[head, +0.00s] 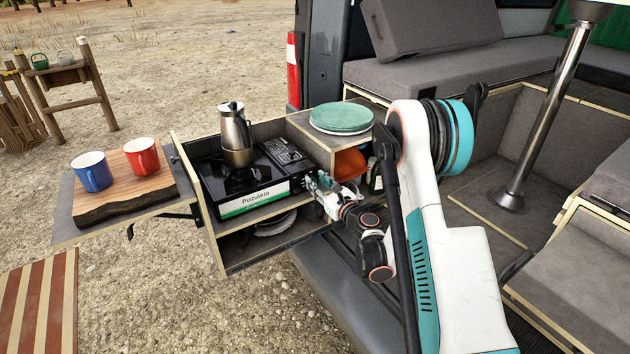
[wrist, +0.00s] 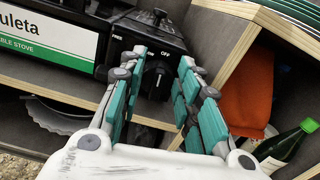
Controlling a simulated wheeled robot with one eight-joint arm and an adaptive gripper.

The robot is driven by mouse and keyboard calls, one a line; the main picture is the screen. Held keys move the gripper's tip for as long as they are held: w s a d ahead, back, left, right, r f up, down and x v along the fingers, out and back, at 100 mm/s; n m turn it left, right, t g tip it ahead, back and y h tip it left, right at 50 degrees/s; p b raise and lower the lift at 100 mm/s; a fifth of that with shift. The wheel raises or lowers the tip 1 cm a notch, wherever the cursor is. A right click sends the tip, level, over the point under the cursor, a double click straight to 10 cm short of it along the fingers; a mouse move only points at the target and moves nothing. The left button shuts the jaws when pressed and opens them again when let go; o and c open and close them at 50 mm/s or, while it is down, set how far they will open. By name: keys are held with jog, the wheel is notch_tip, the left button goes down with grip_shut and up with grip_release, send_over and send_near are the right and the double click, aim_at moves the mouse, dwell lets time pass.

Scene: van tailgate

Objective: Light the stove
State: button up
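The portable stove (head: 250,185), black with a white and green label, sits in the pull-out drawer unit at the van's tailgate. A moka pot (head: 235,135) stands on its burner; no flame shows. In the wrist view the stove's black knob (wrist: 157,76) is on the front panel, with "OFF" printed to its right. My gripper (head: 312,182) is at the right end of the stove front. In the wrist view my gripper (wrist: 160,72) is open, its teal-padded fingers on either side of the knob. I cannot tell whether they touch it.
A wooden divider (wrist: 232,55) stands close to the right of my fingers, with an orange cloth (wrist: 246,92) and a green bottle (wrist: 285,147) beyond it. Green plates (head: 341,118) lie above. Blue (head: 92,172) and red (head: 142,155) mugs stand on a board at left.

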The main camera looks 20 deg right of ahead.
jog(key=shift+c, duration=0.2)
grip_shut()
jog(key=shift+n, duration=0.3)
jog(key=shift+s+a+f+n, duration=0.1)
jog(key=shift+a+n, duration=0.05)
jog(key=shift+n, duration=1)
jog(key=shift+a+f+n, duration=0.1)
jog(key=shift+a+n, duration=0.1)
jog(key=shift+n, duration=1)
jog(key=shift+s+a+f+n, duration=0.1)
jog(key=shift+a+n, duration=0.05)
jog(key=shift+n, duration=1)
jog(key=shift+o, duration=0.2)
grip_release()
